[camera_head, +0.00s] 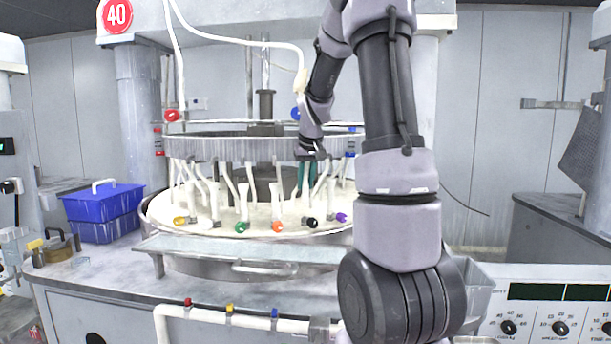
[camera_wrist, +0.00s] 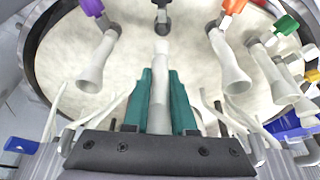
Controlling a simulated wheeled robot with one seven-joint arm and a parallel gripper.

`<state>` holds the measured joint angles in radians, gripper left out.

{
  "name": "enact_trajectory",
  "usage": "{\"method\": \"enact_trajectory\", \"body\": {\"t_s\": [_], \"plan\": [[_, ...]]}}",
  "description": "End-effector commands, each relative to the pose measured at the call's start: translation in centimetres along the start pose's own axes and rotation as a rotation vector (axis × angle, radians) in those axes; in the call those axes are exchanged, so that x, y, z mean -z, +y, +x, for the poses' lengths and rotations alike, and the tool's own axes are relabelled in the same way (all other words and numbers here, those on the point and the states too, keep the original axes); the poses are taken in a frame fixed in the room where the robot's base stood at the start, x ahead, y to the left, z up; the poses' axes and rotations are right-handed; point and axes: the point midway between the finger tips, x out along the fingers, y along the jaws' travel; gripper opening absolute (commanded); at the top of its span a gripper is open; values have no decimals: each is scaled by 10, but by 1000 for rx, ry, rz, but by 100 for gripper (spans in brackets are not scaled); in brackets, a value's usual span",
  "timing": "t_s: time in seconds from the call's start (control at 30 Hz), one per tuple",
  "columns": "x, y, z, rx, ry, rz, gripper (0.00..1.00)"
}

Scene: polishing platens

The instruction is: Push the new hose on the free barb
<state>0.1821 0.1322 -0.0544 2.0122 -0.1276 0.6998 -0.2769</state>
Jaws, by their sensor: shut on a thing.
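My gripper (camera_wrist: 160,100) has teal fingers shut on a white hose (camera_wrist: 160,62) in the wrist view. The hose's free end points up the picture toward the fitting with the black knob (camera_wrist: 162,5), whose barb (camera_wrist: 163,27) carries no hose that I can see. The hose end lies close below this barb; I cannot tell whether they touch. In the head view my gripper (camera_head: 306,178) is over the right part of the platen, behind the black-knobbed fitting (camera_head: 312,222). The held hose is hard to make out there.
Fittings with purple (camera_wrist: 92,7), orange (camera_wrist: 236,5) and green (camera_wrist: 287,24) knobs flank the black one, with white flared pieces beside my gripper. The pale round platen (camera_wrist: 190,60) lies below. A metal ring (camera_head: 230,148) hangs above it. Blue bins (camera_head: 100,205) stand left.

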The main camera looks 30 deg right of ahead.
Motion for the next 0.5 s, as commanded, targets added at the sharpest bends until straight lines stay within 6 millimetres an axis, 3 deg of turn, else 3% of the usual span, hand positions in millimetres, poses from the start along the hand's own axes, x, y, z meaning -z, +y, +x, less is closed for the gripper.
{"method": "enact_trajectory", "body": {"t_s": [0.2,0.5], "plan": [[-8,0,18,0,-1,0,0],[-12,0,27,0,0,-1,0]]}}
